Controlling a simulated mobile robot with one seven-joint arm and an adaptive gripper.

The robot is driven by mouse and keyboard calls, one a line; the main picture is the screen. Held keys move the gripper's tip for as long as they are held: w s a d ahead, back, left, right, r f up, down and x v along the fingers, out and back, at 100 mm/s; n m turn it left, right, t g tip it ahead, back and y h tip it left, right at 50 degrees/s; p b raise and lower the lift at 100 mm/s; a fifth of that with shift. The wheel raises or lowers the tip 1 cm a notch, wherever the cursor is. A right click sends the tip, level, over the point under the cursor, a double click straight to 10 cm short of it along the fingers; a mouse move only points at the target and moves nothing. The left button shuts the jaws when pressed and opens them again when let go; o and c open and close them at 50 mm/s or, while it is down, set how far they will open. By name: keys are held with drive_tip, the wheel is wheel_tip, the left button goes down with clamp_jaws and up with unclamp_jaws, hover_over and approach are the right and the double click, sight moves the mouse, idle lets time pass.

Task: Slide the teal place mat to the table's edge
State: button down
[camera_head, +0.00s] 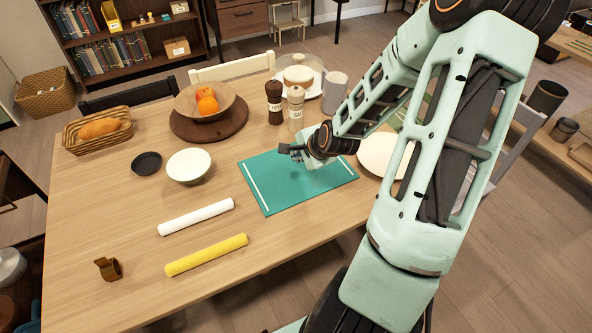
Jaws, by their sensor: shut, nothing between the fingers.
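The teal place mat (284,193) lies flat on the wooden table (117,216), with a white stripe along its left and right ends. Its near corner is close to the table's front edge, with a strip of bare wood between them. My gripper (286,149) is shut and empty over the far side of the mat. I cannot tell whether the fingertips touch the mat. My wrist and arm hide part of the mat's far right side.
Left of the mat lie a white roll (196,217) and a yellow roll (206,255). A white bowl (188,166) stands at the left. Two mills (274,103) stand behind the mat, near a fruit bowl (205,103). A cream plate (376,155) is close on the right.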

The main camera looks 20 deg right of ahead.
sight(311, 190)
drive_tip(key=shift+f+b, duration=1.35)
drive_tip(key=shift+f, duration=0.5)
drive_tip(key=shift+s, duration=0.1)
drive_tip(key=shift+s+f+p, duration=0.1)
drive_tip(key=shift+s+p, duration=0.8)
drive_tip(key=shift+s, duration=1.65)
drive_tip(key=shift+s+p, duration=0.45)
drive_tip(key=shift+s, duration=0.75)
drive_tip(key=shift+s+p, duration=0.95)
drive_tip(key=shift+p, duration=0.1)
drive_tip(key=shift+s+d, duration=0.1)
drive_tip(key=shift+s, duration=0.25)
drive_tip(key=shift+s+p, duration=0.2)
drive_tip(key=shift+p, duration=0.7)
